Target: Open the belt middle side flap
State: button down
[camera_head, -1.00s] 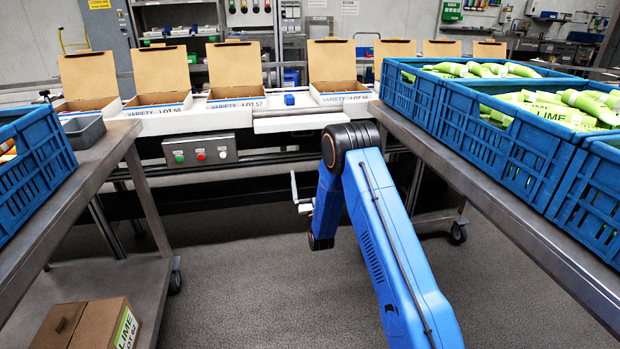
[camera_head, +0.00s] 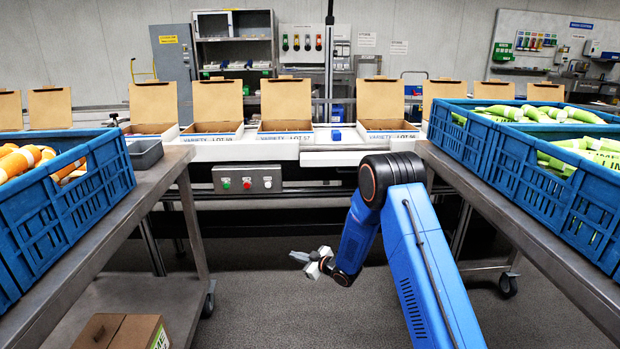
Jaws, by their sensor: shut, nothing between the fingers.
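A row of brown cardboard boxes stands on the white belt (camera_head: 330,158) ahead, each with its tall back lid raised. Near the middle, one box (camera_head: 287,126) bears a "VARIETY LOT 57" label on its front, and its back lid (camera_head: 286,99) stands upright. A similar box (camera_head: 386,125) is to its right, across a gap. I cannot make out a separate side flap on the boxes at this distance. My gripper (camera_head: 298,257) is shut and empty, held low over the floor in front of the belt, well below the boxes and apart from them.
A small blue block (camera_head: 336,135) sits in the gap between boxes. A button panel (camera_head: 247,180) is on the belt's front. Benches with blue crates (camera_head: 75,205) (camera_head: 560,180) flank me left and right. The floor between the benches is clear.

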jog(key=s+d+f+n+g+h, duration=0.3)
jog(key=s+f+n+g+h, duration=0.3)
jog(key=s+f, duration=0.4)
jog(key=w+d+r+n+t+h, duration=0.1)
jog(key=w+d+n+h, duration=0.2)
jog(key=d+n+h, duration=0.5)
jog(key=w+d+r+n+t, duration=0.35)
jog(key=w+r+t, duration=0.35)
jog(key=r, duration=0.5)
jog(key=w+a+r+n+t+y, duration=0.2)
jog(key=a+r+n+t, duration=0.15)
jog(key=r, duration=0.75)
jog(key=w+a+r+n+t+y, duration=0.15)
jog(key=a+r+t, duration=0.35)
jog(key=r, duration=0.5)
jog(key=w+r, duration=0.6)
jog(key=w, duration=0.3)
jog(key=shift+n, duration=0.35)
